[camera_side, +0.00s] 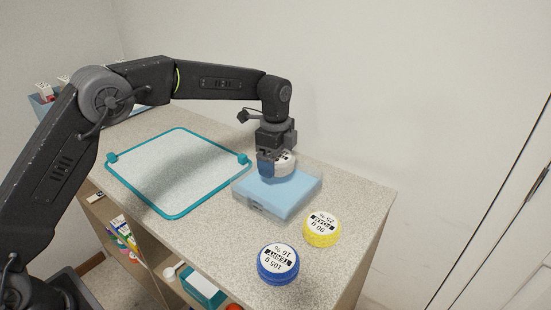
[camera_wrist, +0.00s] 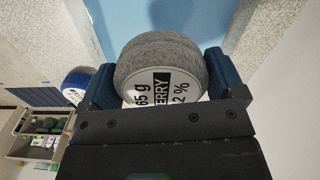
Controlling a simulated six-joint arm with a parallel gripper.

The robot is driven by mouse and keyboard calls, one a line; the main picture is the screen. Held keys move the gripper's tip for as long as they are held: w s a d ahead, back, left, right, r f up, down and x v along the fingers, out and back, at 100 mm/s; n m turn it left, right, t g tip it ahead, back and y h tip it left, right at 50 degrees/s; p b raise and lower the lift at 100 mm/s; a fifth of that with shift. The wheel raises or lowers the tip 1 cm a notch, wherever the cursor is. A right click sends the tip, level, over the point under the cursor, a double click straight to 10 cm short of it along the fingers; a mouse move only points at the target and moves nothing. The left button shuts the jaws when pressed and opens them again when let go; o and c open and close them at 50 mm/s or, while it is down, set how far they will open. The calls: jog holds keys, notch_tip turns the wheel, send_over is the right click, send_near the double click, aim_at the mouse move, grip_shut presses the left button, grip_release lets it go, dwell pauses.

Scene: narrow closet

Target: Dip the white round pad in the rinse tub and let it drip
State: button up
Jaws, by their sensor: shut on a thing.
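The white round pad (camera_side: 286,164) is between the blue fingers of my gripper (camera_side: 274,166), which is shut on it. In the wrist view the pad (camera_wrist: 160,62) shows a grey fuzzy side and a white label with "65 g", "2 %" and a partly covered word; my gripper's fingers (camera_wrist: 168,85) are at its two sides. A light blue, box-like tub (camera_side: 300,192) is right under the pad on the counter. I cannot tell whether the pad touches it or whether water is inside.
A blue round pad (camera_side: 278,264) and a yellow one (camera_side: 321,230) lie in front of the tub. A teal-framed board (camera_side: 178,170) lies to its left. The wall is close behind. Shelves below the counter (camera_side: 180,233) hold small items.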

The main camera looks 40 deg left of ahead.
dwell(0.5)
jog(key=shift+r, duration=2.55)
jog(key=shift+a, duration=0.1)
